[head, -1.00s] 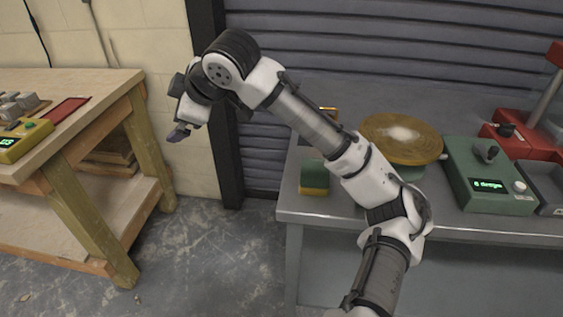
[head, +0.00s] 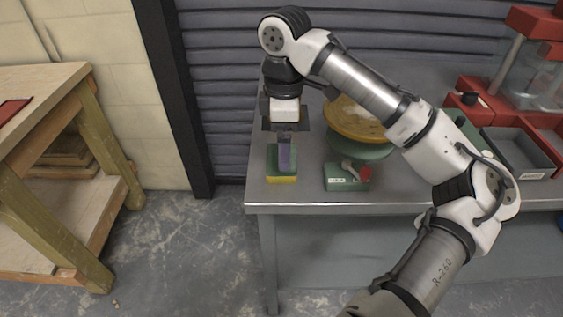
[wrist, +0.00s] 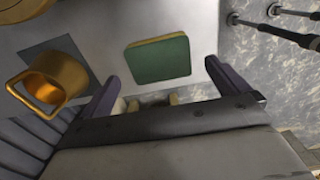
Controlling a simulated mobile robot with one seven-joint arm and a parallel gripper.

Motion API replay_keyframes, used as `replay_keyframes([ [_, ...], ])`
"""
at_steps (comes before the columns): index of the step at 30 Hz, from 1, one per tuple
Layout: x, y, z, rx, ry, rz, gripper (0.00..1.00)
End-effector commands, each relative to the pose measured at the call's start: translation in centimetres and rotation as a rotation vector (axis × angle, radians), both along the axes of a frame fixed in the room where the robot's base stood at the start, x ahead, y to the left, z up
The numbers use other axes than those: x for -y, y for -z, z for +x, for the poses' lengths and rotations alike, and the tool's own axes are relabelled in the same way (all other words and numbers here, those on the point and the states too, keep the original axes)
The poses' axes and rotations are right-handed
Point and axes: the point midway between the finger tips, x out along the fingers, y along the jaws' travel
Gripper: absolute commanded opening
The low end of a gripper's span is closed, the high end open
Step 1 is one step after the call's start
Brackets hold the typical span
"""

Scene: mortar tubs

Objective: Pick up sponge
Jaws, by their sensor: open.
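The sponge (head: 273,174) is a small block, green on top with a yellow lower layer. It lies flat near the left front corner of the grey metal table (head: 330,203). My gripper (head: 285,163) points down over it in the head view, with a purple-grey finger hiding part of its top. In the wrist view the sponge (wrist: 160,58) shows whole, ahead of and between the two spread fingers of my gripper (wrist: 160,73). The jaws are open and empty, apart from the sponge.
A gold mug-like vessel (wrist: 38,90) stands on a dark square left of the sponge in the wrist view. A wooden bench (head: 50,90) stands left across open floor.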

Motion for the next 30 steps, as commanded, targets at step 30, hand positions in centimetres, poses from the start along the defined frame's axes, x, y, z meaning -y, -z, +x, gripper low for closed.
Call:
replay_keyframes([
  [30,-0.6,5.6,0.2,0.001,0.001,0.001,0.66],
])
